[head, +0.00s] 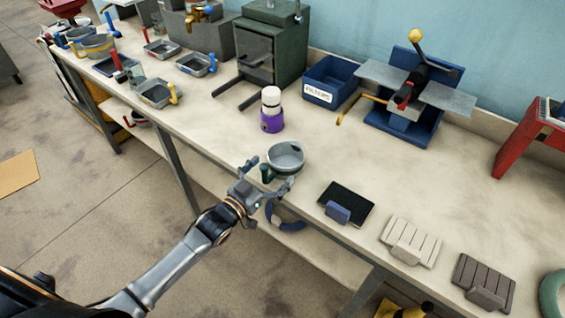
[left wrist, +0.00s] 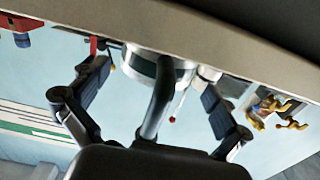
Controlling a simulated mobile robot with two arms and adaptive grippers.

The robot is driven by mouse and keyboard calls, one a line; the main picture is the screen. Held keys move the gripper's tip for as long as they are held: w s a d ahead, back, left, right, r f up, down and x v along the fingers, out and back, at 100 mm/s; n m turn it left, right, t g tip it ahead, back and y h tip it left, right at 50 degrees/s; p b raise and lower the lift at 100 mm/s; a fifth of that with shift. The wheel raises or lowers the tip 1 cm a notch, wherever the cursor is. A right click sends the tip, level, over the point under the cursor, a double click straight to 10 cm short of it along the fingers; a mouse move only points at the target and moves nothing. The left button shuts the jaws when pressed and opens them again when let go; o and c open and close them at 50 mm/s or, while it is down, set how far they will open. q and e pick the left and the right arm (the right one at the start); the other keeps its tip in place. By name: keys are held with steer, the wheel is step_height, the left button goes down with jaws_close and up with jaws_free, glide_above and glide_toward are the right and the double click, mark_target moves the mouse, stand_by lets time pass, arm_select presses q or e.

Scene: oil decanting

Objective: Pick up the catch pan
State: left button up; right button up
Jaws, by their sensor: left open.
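A round grey pan with a dark green handle, which I take for the catch pan (head: 287,153), stands on the bench near its front edge. Its rounded body with a green band shows in the left wrist view (left wrist: 178,73). My left gripper (head: 270,172) is open at the pan's front, its fingers spread to either side of the handle. In the left wrist view the dark handle (left wrist: 156,105) runs between the open fingers. I cannot tell whether a finger touches it. My right gripper is not in view.
A purple-based bottle (head: 271,112) stands behind the pan. A blue filter bin (head: 329,82) stands farther back.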

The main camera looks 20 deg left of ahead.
mark_target(274, 168)
arm_select(q)
steer(key=x, duration=0.3)
steer(key=shift+w+d, duration=0.2)
steer(key=shift+w, duration=0.05)
steer(key=shift+s+a, duration=0.1)
steer(key=shift+c, duration=0.2)
steer(key=c, duration=1.1)
steer(key=shift+o, duration=0.2)
steer(key=shift+r, duration=0.15)
